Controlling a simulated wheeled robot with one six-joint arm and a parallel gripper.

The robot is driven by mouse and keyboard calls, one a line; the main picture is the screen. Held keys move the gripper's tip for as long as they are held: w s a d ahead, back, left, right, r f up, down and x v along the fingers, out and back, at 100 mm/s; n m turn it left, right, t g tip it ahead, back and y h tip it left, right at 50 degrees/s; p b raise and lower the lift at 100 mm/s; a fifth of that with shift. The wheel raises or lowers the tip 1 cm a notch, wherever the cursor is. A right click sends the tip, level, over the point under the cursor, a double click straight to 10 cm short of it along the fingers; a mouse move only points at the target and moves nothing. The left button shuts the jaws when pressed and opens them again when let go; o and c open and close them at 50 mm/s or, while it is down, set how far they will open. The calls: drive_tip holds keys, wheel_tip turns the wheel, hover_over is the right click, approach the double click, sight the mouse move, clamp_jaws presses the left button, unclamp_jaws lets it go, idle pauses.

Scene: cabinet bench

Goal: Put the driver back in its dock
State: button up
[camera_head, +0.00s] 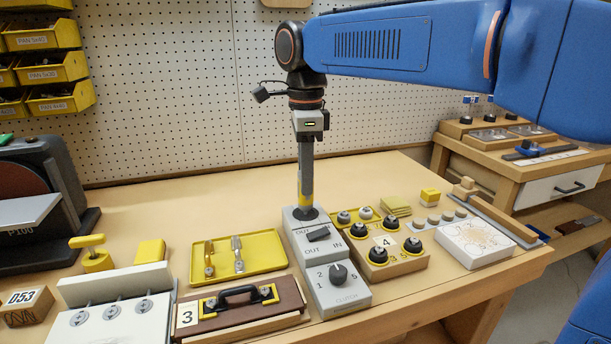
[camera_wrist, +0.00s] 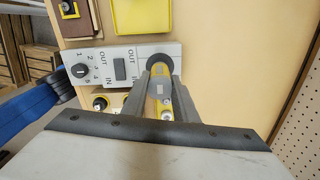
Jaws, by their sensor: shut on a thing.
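The driver (camera_head: 305,190) is a slim upright tool with yellow on its side. In the wrist view the driver (camera_wrist: 159,90) shows end-on between the two grey fingers. My gripper (camera_head: 305,165) points straight down and is shut on it; in the wrist view the gripper (camera_wrist: 160,88) hides part of its body. The driver's lower end meets a dark round collar on the back of the grey dock (camera_head: 298,250). I cannot tell how deep it sits. The dock (camera_wrist: 147,52) has a dark OUT/IN rocker switch (camera_head: 318,234) and a clutch dial (camera_head: 338,274).
A yellow tray (camera_head: 265,262) with metal parts lies left of the dock. A brown case with a black handle (camera_head: 238,296) is in front of it. A wooden block with several dark knobs (camera_head: 380,270) stands close on the right. Pegboard closes off the back.

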drive_tip(key=shift+f, duration=1.5)
idle(1.8)
drive_tip(key=o, duration=1.3)
drive_tip(key=shift+r, duration=3.5)
